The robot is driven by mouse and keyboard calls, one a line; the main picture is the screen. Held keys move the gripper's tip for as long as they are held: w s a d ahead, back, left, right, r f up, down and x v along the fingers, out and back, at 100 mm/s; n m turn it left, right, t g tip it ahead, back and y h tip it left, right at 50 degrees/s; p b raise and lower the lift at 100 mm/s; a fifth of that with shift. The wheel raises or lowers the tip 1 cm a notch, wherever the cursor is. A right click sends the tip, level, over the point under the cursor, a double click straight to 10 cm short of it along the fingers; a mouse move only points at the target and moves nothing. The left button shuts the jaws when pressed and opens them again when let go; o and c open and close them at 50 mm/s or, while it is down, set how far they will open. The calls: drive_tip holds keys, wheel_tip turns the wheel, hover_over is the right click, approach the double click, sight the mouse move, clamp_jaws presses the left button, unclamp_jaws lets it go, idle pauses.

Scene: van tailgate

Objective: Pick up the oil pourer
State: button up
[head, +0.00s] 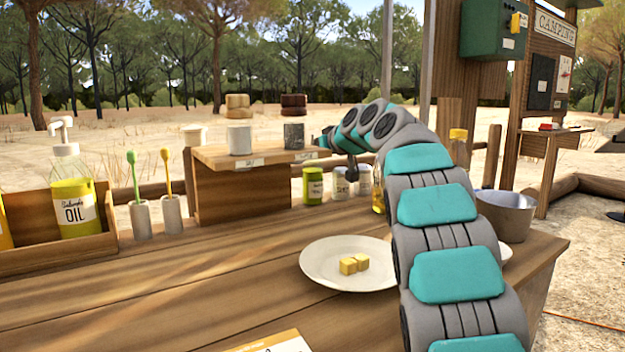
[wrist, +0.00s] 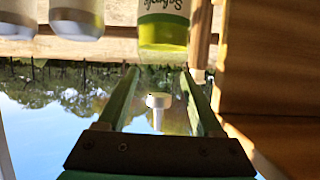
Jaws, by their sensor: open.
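A clear pump bottle with a yellow-green lower part, white pump and OIL label (head: 75,208) stands in a wooden tray at the left. My gripper (head: 325,138) is at the right end of the raised shelf, far to the right of that bottle in the picture. The wrist view is upside down. There my gripper (wrist: 157,75) is open, with a yellow-green container (wrist: 163,38) with an upside-down label beyond its fingertips. A pale knob on a thin stem (wrist: 157,101) shows between the fingers. I cannot tell what it belongs to.
The raised shelf (head: 240,192) carries jars. A green jar (head: 313,186) and pale jars (head: 340,183) stand by its right end. A yellow bottle (head: 378,198) is partly behind my arm. A plate (head: 325,270) with yellow cubes and a pot (head: 507,215) stand nearer.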

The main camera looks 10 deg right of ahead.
clamp_jaws()
idle(0.5)
idle(0.9)
